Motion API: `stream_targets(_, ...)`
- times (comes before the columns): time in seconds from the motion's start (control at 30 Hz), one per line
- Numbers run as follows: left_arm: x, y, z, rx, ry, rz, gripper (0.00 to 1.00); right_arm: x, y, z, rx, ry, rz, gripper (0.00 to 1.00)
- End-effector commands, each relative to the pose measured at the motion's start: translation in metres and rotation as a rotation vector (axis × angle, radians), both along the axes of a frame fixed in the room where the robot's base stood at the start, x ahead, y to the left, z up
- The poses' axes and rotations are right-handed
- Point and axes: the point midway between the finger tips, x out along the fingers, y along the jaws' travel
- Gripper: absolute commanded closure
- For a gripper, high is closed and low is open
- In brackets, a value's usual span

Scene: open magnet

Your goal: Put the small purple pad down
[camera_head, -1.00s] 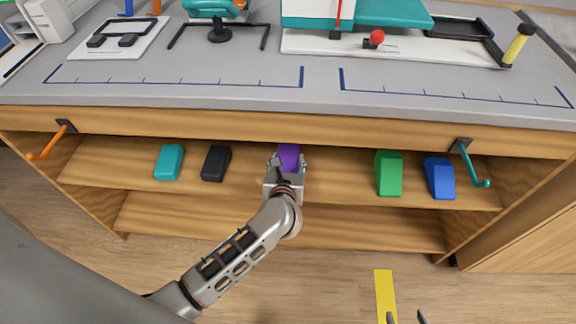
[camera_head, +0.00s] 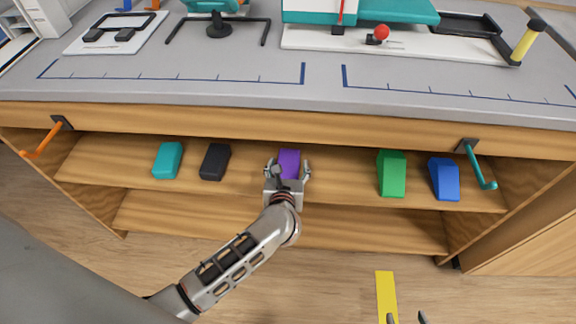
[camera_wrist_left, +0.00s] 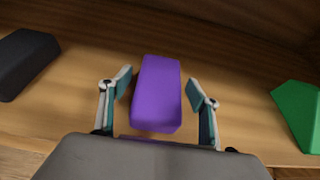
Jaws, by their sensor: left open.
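The small purple pad (camera_head: 289,160) lies on the upper shelf under the worktop, between the black pad and the green block. It also shows in the left wrist view (camera_wrist_left: 157,92), resting on the wooden shelf board. My left gripper (camera_head: 288,172) is open, with one finger on each side of the pad; in the wrist view its fingers (camera_wrist_left: 160,88) stand apart from the pad's sides. Of my right gripper (camera_head: 406,319) only what look like two fingertips show at the bottom edge, apart from each other, near a yellow strip.
On the same shelf (camera_head: 335,185) are a teal pad (camera_head: 168,160), a black pad (camera_head: 215,161), a green block (camera_head: 391,173) and a blue block (camera_head: 444,179). An orange hook (camera_head: 42,141) and a teal hook (camera_head: 478,166) stick out from the worktop's front. The shelf below is bare.

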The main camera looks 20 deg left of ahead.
Motion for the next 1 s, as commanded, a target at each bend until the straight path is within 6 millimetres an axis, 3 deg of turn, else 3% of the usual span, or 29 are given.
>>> stream_targets(0.17, -0.009, -0.003, 0.01, -0.002, -0.004, -0.001, 0.38, 0.005, -0.001, 0.007, -0.004, -0.014, -0.001, 0.6)
stream_targets(0.5, -0.07, -0.02, 0.036, -0.002, -0.002, 0.0, 0.38, 0.001, -0.006, 0.004, -0.017, -0.004, -0.003, 0.6)
stream_targets(0.7, -0.096, -0.028, 0.046, -0.001, -0.001, 0.0, 0.38, -0.001, -0.007, 0.004, -0.017, -0.001, -0.007, 0.6)
stream_targets(1.0, -0.107, -0.029, 0.05, 0.012, -0.003, -0.003, 0.38, -0.006, -0.008, -0.003, -0.02, 0.015, -0.01, 0.6)
